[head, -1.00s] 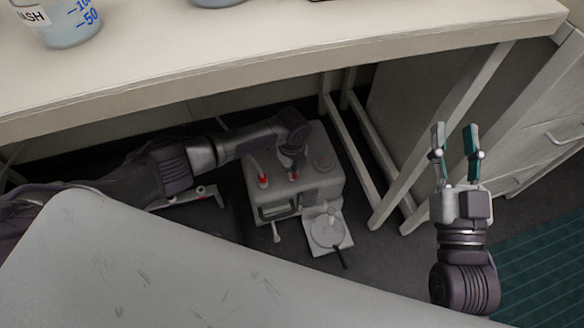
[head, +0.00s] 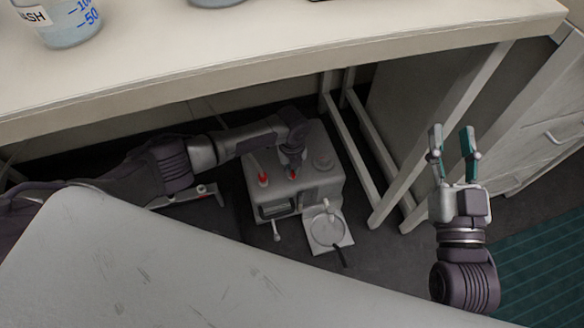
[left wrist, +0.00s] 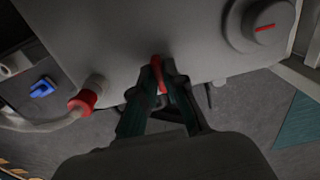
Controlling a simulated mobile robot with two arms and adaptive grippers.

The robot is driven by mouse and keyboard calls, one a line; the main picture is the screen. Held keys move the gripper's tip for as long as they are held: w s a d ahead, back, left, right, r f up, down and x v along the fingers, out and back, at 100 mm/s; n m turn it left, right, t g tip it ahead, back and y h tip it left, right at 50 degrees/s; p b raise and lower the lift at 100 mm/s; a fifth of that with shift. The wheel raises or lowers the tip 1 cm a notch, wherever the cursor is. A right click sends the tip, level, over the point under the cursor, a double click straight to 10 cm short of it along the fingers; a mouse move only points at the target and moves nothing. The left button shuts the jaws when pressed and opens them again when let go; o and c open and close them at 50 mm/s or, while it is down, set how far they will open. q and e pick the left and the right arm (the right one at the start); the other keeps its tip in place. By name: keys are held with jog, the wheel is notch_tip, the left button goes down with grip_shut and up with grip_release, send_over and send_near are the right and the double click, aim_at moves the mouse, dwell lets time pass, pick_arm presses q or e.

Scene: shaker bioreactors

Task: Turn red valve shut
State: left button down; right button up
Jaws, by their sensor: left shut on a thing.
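The red valve (left wrist: 158,70) shows as a narrow red handle on the grey machine in the left wrist view. My left gripper (left wrist: 161,76) is shut on it, with one finger on each side. In the head view my left gripper (head: 291,168) reaches down under the bench onto the machine (head: 320,185), and a bit of red (head: 293,175) shows at its tips. My right gripper (head: 453,140) is raised at the right, open and empty, its fingers pointing up.
A red-collared hose fitting (left wrist: 83,101) and a knob with a red mark (left wrist: 265,26) flank the valve. A white plate with a round dish (head: 328,230) lies before the machine. Bench legs (head: 395,190) stand to the right. A blue clip (left wrist: 42,87) is at left.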

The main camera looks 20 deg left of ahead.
pick_arm(q)
jog(key=c, duration=1.2)
grip_release()
jog(key=shift+r, duration=0.1)
notch_tip(320, 180, up, 12)
jog(key=shift+f, duration=0.1)
